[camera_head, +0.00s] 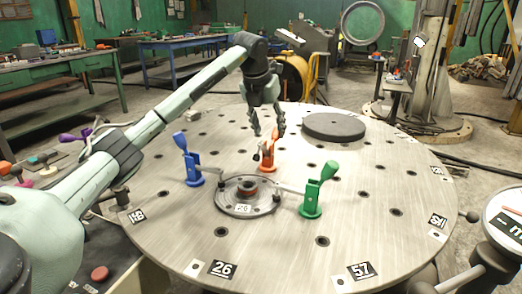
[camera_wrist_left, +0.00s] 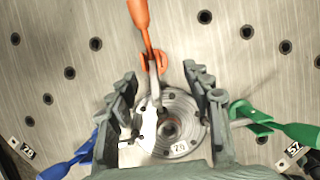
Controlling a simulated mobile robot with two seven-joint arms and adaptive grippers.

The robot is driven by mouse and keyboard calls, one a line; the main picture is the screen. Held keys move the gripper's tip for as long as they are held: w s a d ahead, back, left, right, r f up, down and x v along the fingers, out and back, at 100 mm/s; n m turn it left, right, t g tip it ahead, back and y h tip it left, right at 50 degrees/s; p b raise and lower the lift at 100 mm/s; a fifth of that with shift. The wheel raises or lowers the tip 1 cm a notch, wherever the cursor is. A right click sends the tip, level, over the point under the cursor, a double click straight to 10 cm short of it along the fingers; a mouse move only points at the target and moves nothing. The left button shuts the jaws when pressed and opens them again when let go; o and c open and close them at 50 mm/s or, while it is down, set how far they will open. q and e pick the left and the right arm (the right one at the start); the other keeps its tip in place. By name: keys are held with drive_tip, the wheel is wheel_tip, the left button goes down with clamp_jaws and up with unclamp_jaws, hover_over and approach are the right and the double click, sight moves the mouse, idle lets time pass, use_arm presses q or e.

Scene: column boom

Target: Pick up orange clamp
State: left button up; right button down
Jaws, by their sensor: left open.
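The orange clamp (camera_head: 268,152) stands on the round metal table (camera_head: 330,245), behind a small flanged disc. In the left wrist view the orange clamp (camera_wrist_left: 141,20) is at top centre, with its metal arm reaching down between my fingers toward the disc. My left gripper (camera_head: 267,134) is open above the orange clamp, its fingers pointing down. In the left wrist view my left gripper (camera_wrist_left: 163,85) has its two fingers spread on either side of the clamp's arm, the orange handle lying beyond the fingertips. Whether the fingers touch it cannot be told.
A blue clamp (camera_head: 191,165) and a green clamp (camera_head: 314,195) stand left and right of the flanged disc (camera_head: 232,207). A dark round plate (camera_head: 334,126) lies at the back of the table. The table's right side is mostly clear.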

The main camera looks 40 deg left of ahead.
sight(268, 143)
use_arm(q)
drive_tip(key=shift+s+a+f, duration=0.1)
drive_tip(key=shift+a, duration=0.45)
drive_tip(key=shift+a+f, duration=0.1)
drive_tip(key=shift+f, duration=0.2)
drive_tip(key=p+x, duration=0.1)
drive_tip(key=x, duration=0.6)
drive_tip(key=shift+a, duration=0.1)
use_arm(e)
drive_tip(key=f, duration=0.1)
drive_tip(key=s, duration=0.1)
drive_tip(key=f, duration=0.1)
drive_tip(key=shift+s+a+f, duration=0.2)
drive_tip(key=shift+a+f, duration=0.1)
use_arm(q)
drive_tip(key=shift+c, duration=0.2)
drive_tip(key=shift+r, duration=0.15)
clamp_jaws()
